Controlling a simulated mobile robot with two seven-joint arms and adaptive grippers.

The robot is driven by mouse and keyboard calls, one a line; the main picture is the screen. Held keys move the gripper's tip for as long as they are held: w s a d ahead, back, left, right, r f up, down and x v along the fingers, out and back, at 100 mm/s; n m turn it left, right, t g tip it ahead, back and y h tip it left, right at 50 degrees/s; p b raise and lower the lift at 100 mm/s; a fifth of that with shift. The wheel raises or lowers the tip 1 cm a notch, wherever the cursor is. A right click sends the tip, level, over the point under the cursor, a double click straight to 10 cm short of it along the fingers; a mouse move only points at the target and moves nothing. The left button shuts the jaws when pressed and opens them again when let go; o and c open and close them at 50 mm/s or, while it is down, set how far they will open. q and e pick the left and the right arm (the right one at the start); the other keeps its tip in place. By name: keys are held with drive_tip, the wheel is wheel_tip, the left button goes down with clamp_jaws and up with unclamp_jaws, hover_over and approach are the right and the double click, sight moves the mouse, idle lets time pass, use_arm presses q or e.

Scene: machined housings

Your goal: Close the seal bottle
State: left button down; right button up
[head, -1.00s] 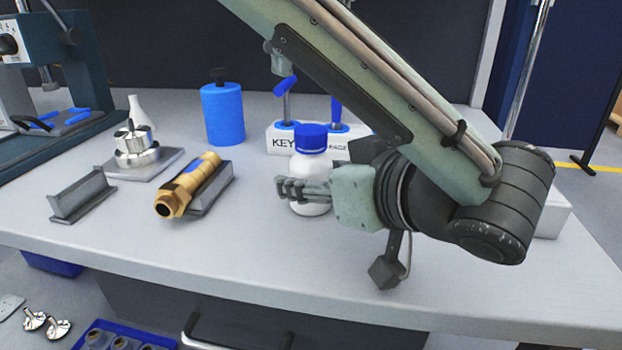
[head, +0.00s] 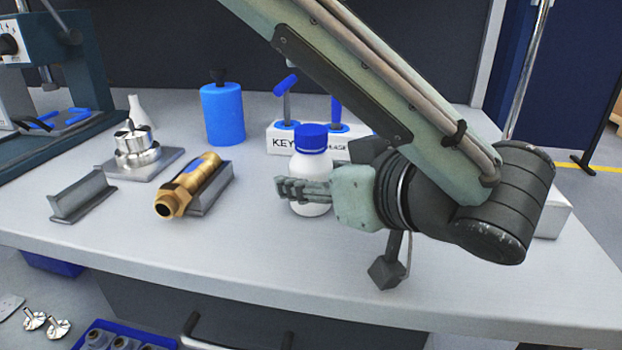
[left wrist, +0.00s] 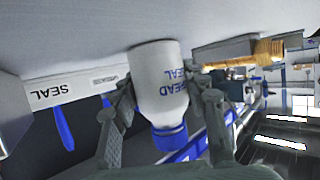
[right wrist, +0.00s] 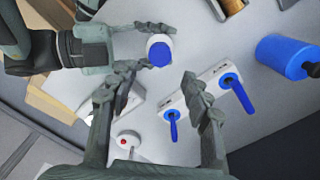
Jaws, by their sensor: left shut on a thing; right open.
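The white bottle (head: 311,168) with a blue cap (head: 311,137) stands upright on the bench. My left gripper (head: 303,190) is shut around its body from the right, below the cap. In the left wrist view the bottle (left wrist: 157,85) sits between both fingers, with blue lettering partly readable as SEAL. The blue cap (left wrist: 170,140) is on its mouth; I cannot tell how tightly. My right gripper (right wrist: 155,90) is open and empty. In the right wrist view the capped bottle (right wrist: 160,50) lies beyond its fingertips, not between them. The head view does not clearly show the right gripper.
Behind the bottle is a white block (head: 280,143) with blue-handled tools. A blue cylinder (head: 223,115) stands back left. A brass fitting (head: 190,187) rests on a grey holder left of the bottle. The bench front (head: 250,260) is clear.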

sight(311, 129)
drive_tip(key=shift+n, duration=0.8)
drive_tip(key=shift+f, duration=4.05)
